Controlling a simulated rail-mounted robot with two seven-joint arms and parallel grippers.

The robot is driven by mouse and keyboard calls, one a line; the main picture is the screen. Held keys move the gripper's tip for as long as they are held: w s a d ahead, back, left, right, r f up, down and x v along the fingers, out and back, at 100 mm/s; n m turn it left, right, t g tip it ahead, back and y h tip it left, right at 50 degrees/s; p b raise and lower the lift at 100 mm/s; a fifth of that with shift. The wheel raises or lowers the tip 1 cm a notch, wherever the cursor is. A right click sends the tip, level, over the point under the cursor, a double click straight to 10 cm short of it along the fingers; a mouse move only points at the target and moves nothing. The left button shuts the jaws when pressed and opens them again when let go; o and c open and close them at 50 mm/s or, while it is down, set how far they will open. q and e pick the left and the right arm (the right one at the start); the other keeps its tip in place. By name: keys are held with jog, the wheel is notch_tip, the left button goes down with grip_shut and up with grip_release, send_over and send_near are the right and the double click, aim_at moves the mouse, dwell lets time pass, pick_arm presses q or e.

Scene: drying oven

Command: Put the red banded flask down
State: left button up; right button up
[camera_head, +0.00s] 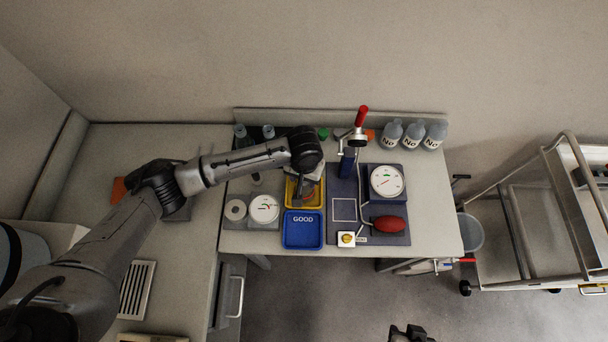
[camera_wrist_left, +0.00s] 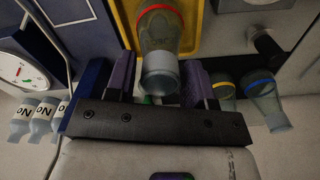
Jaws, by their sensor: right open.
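A clear flask with a red band (camera_wrist_left: 160,40) and a grey end shows in the left wrist view, against the yellow tray (camera_wrist_left: 187,48). Its grey end lies between the fingers of my left gripper (camera_wrist_left: 160,85); whether they press on it is unclear. In the head view my left gripper (camera_head: 302,190) is over the yellow tray (camera_head: 290,205), and the arm hides most of what is there. I cannot tell whether the flask touches the tray. My right gripper (camera_head: 407,334) is open at the bottom edge, away from the table.
A blue tray marked GOOD (camera_head: 303,242) adjoins the yellow tray. A dial gauge (camera_head: 387,181), red bulb (camera_head: 389,224) and red-handled stand (camera_head: 355,140) are to the right. Several bottles (camera_head: 413,135) stand at the back right. Two more banded flasks (camera_wrist_left: 265,105) show in the wrist view.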

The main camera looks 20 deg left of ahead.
pick_arm(q)
jog(key=shift+o, duration=1.1)
jog(key=shift+r, duration=0.1)
notch_tip(320, 180, up, 12)
jog(key=p, duration=0.1)
